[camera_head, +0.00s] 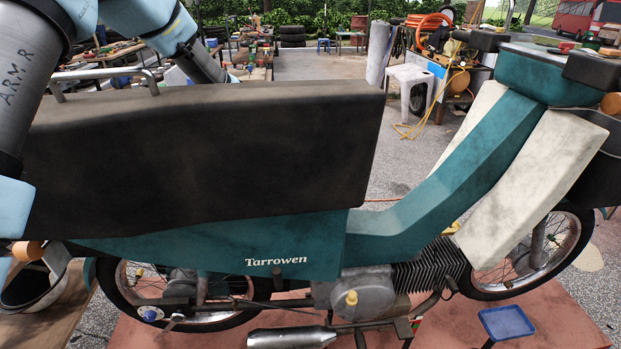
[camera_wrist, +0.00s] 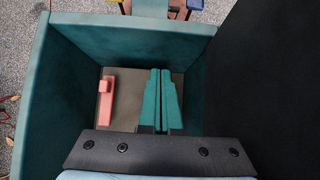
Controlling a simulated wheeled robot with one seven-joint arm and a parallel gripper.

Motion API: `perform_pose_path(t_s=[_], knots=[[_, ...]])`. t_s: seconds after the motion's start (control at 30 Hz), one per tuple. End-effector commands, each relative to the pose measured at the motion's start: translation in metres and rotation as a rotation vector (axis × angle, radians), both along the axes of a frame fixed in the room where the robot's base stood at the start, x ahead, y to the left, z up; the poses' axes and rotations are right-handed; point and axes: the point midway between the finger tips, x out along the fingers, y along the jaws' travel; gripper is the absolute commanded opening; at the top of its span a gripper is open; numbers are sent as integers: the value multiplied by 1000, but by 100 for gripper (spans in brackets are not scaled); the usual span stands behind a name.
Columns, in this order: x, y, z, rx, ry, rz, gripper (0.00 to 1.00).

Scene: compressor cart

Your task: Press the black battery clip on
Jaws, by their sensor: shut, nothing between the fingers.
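In the wrist view I look down into a teal open-topped compartment (camera_wrist: 58,85). My gripper (camera_wrist: 160,74) reaches into it, its two teal fingers together and empty over a grey-brown surface (camera_wrist: 127,110). A pink-red clip-like part (camera_wrist: 105,100) lies left of the fingers, apart from them. I cannot make out the black battery clip; it may be hidden by my fingers or the dark gripper body. In the head view the teal moped marked "Tarrowen" (camera_head: 250,248) stands side-on. Its big dark seat slab (camera_head: 200,150) hides my gripper and the compartment.
A dark panel (camera_wrist: 265,80) rises close at the right of the compartment. In the head view a small blue tray (camera_head: 507,322) stands at the lower right. A red-brown platform (camera_head: 560,325) lies under the moped. Cluttered benches and a compressor stand behind.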

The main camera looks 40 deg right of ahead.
Motion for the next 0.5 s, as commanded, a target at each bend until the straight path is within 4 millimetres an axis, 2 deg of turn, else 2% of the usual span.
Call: perform_pose_path(t_s=[0.5], knots=[[4, 5, -1, 2, 0, 2, 0]])
